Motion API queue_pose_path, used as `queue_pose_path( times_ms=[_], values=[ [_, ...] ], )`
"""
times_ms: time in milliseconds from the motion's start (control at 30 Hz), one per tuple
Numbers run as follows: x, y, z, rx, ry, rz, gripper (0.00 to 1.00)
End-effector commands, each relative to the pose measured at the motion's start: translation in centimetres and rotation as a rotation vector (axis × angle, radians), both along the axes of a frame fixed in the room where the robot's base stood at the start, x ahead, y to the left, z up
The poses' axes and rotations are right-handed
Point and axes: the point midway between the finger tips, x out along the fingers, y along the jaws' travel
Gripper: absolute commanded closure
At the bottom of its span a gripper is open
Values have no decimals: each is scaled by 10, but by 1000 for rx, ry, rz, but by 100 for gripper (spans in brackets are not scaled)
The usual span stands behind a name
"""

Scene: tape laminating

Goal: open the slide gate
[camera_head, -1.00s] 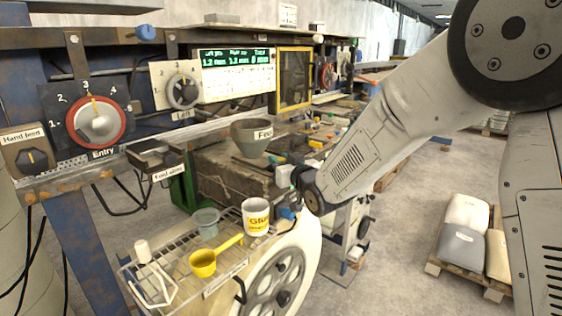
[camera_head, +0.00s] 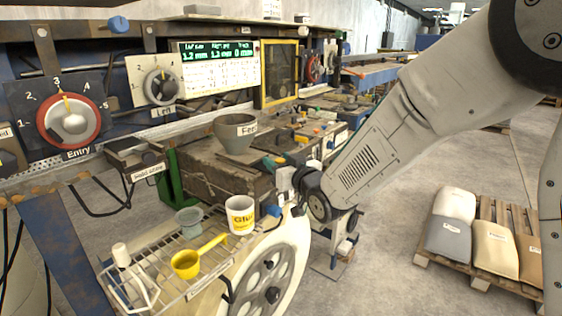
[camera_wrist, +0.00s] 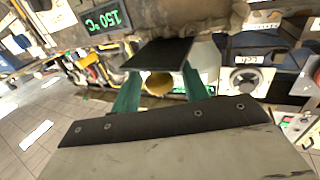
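No part in view is labelled as the slide gate. A yellow-framed dark panel (camera_head: 279,75) stands upright at the back of the bench, right of the display; I cannot tell whether it is the gate.
A wire rack (camera_head: 150,262) holds a white glue cup (camera_head: 240,215), a grey cup (camera_head: 189,222) and a yellow scoop (camera_head: 187,264). A pallet with sacks (camera_head: 493,235) is on the floor at right.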

Motion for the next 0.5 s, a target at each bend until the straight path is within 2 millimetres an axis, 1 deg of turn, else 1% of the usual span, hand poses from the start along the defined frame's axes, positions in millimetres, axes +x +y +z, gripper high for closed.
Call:
queue_pose_path(
  times_ms=[167,267,367,500],
  values=[
    [0,0,0,0,0,0,55],
    [-6,-4,0,0,0,-1,55],
    [-18,-12,0,0,0,-1,55],
    [-39,-26,1,0,0,0,55]
  ],
)
